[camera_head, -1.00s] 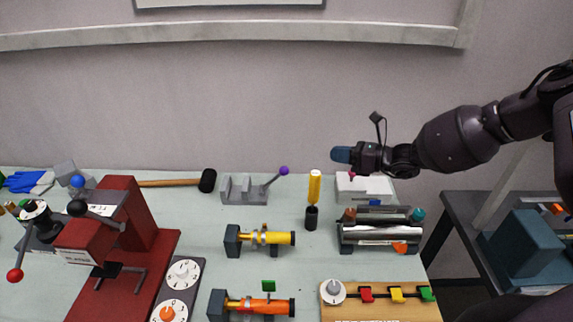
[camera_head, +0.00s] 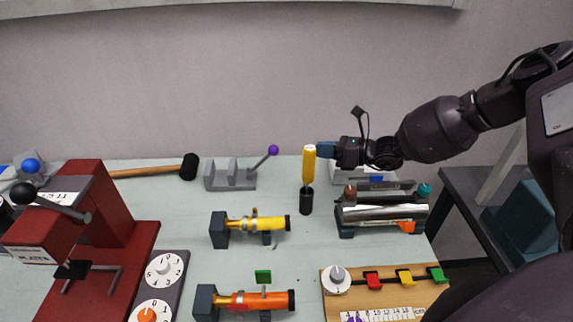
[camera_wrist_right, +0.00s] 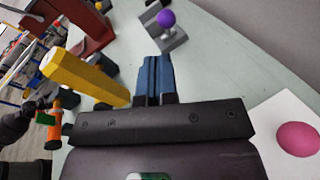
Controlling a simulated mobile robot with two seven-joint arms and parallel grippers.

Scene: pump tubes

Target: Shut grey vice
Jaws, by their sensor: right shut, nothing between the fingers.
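The grey vice (camera_head: 224,176) stands on the table towards the back, left of the yellow-handled tool. Its lever rises to the right and ends in a purple ball (camera_head: 273,150). In the right wrist view the vice (camera_wrist_right: 172,42) and purple ball (camera_wrist_right: 165,18) show ahead, beyond the fingertips. My right gripper (camera_head: 325,150) is shut and empty, right of the purple ball and apart from it, close behind or beside the yellow handle. Its blue fingers (camera_wrist_right: 155,75) are together in the wrist view. My left gripper is not in view.
The yellow-handled tool (camera_head: 309,166) stands upright in a black holder (camera_head: 306,201), close to my right gripper. A black-headed mallet (camera_head: 189,166) lies left of the vice. A red press (camera_head: 100,205) stands at the left. Yellow (camera_head: 240,224) and orange (camera_head: 255,301) tube assemblies lie in front.

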